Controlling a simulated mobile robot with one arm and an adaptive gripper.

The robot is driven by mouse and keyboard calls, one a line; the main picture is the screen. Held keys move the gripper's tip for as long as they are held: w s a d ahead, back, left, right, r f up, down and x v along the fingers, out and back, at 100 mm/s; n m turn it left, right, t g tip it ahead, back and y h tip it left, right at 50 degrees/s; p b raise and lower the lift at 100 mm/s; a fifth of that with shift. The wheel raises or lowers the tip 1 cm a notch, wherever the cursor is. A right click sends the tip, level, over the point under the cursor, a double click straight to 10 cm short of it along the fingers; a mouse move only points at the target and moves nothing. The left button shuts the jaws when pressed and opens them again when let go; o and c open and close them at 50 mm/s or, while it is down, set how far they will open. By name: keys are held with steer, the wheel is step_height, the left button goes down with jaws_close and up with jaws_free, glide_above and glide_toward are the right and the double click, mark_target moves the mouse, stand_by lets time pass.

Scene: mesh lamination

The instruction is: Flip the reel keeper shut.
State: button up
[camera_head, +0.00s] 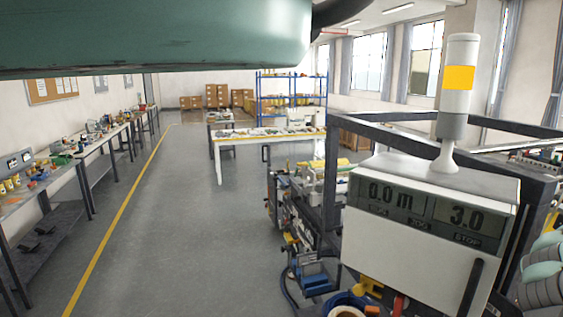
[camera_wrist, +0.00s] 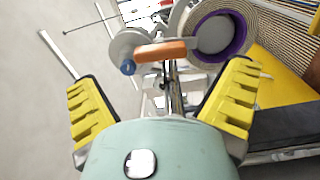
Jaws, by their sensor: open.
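My gripper (camera_wrist: 163,80) shows in the wrist view with its two yellow-padded fingers spread wide at left and right, nothing between the pads. Beyond the fingertips an orange bar (camera_wrist: 160,50), which looks like the reel keeper, lies nearly level across the picture. Its left end is by a grey disc (camera_wrist: 124,44) with a blue knob (camera_wrist: 127,67). Its right end reaches the reel (camera_wrist: 238,38), which has a purple ring and a grey hub. The bar is apart from both fingers. In the head view a blue-rimmed round part with orange (camera_head: 348,311) is cut by the bottom edge.
A white machine box (camera_head: 430,225) with a display and a signal lamp (camera_head: 457,90) stands at right in the head view, beside a dark frame (camera_head: 332,170). A workbench (camera_head: 45,185) runs along the left. Open grey floor (camera_head: 190,220) lies between. Yellow panels (camera_wrist: 285,85) show right of the gripper.

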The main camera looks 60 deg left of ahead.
steer(key=v, duration=0.7)
steer(key=shift+r, duration=0.1)
